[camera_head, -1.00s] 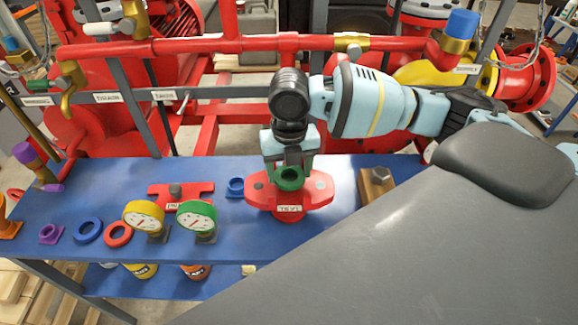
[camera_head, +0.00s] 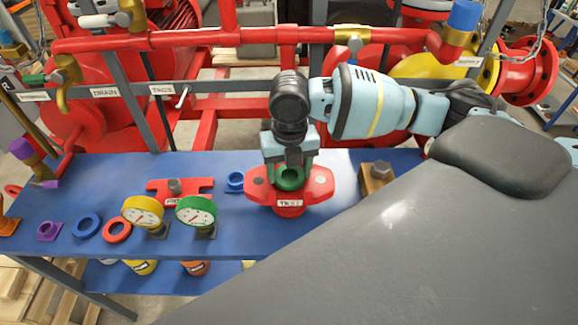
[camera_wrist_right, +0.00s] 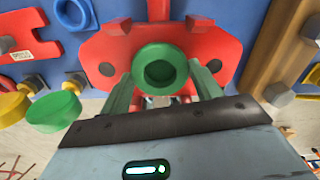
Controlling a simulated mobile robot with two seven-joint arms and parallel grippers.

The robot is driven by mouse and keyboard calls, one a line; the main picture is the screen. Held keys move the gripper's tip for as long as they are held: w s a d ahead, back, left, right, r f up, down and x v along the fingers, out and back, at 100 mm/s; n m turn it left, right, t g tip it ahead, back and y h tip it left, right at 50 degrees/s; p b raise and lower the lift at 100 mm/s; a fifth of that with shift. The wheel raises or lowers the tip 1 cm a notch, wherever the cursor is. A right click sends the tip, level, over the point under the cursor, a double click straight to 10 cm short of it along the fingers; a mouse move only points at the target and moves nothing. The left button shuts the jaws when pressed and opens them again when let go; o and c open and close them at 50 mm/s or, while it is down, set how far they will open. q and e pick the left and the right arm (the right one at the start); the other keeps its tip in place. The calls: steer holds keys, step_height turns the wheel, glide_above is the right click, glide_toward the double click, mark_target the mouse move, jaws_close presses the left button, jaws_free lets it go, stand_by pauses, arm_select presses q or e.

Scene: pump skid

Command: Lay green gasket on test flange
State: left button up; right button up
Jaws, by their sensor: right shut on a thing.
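The green gasket (camera_head: 290,185) is a thick ring, held between the fingertips of my right gripper (camera_head: 288,168). In the right wrist view the gasket (camera_wrist_right: 160,86) sits between the two green-tinted fingers. The red test flange (camera_head: 320,185), an oval plate with a label on its front, stands on the blue bench. The gasket is over the middle of the flange and hides its centre. I cannot tell whether the gasket touches it. The flange's two dark bolt spots show on either side in the right wrist view (camera_wrist_right: 225,50). My left gripper is not in view.
On the blue bench (camera_head: 230,228), a yellow gauge (camera_head: 142,212) and a green gauge (camera_head: 195,211) stand left of the flange. A red fitting (camera_head: 180,190) and blue and red rings (camera_head: 117,232) lie nearby. A brown block (camera_head: 376,178) with a bolt stands right. Red pipes run behind.

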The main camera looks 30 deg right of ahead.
steer(key=shift+f, duration=0.15)
steer(key=o, duration=1.1)
steer(key=shift+c, duration=0.2)
step_height(320, 180, up, 8)
steer(key=shift+f, duration=0.1)
steer(key=shift+s, duration=0.1)
